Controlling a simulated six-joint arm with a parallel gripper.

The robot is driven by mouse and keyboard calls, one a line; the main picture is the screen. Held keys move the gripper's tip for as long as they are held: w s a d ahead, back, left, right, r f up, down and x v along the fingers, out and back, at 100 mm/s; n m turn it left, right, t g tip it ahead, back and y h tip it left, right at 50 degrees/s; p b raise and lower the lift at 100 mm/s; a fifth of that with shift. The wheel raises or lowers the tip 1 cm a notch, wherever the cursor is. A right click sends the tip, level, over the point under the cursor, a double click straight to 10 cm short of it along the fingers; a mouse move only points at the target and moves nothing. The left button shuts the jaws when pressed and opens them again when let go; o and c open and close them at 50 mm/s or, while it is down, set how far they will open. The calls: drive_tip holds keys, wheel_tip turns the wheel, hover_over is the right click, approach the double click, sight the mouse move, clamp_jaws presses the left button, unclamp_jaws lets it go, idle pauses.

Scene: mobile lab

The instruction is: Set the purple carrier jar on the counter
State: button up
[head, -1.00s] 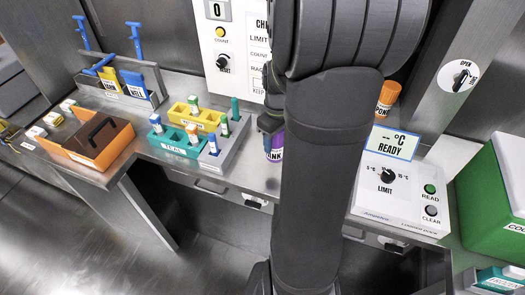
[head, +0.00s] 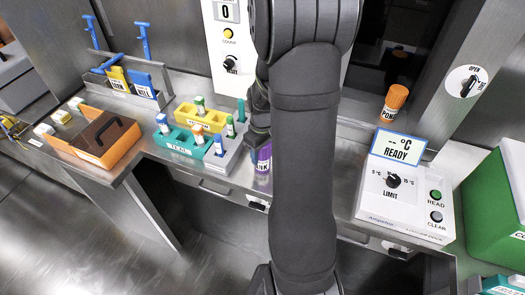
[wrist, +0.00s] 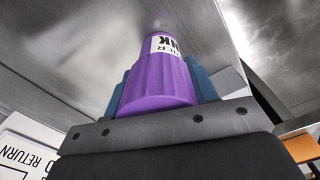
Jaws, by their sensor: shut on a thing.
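The purple carrier jar (head: 263,160) is in my gripper (head: 259,132), just right of the grey rack near the counter's front edge in the head view. My arm partly hides it. In the wrist view the ribbed purple lid (wrist: 158,82) is between the blue finger pads, and a white label shows beyond it. The jar's far end is close to the metal counter (wrist: 95,45); I cannot tell whether it touches. The counter (head: 335,205) also shows in the head view.
A grey rack (head: 228,155) with coloured vials stands left of the jar. An orange-capped jar (head: 393,103) stands at the back right, behind the white READY console (head: 405,205). An orange caddy (head: 108,150) is at left. Some bare counter lies between jar and console.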

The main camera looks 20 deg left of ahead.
drive_tip(key=shift+f, duration=0.1)
drive_tip(key=o, duration=1.1)
wheel_tip(320, 180, up, 12)
drive_tip(key=shift+r, duration=0.15)
drive_tip(key=shift+f, duration=4.5)
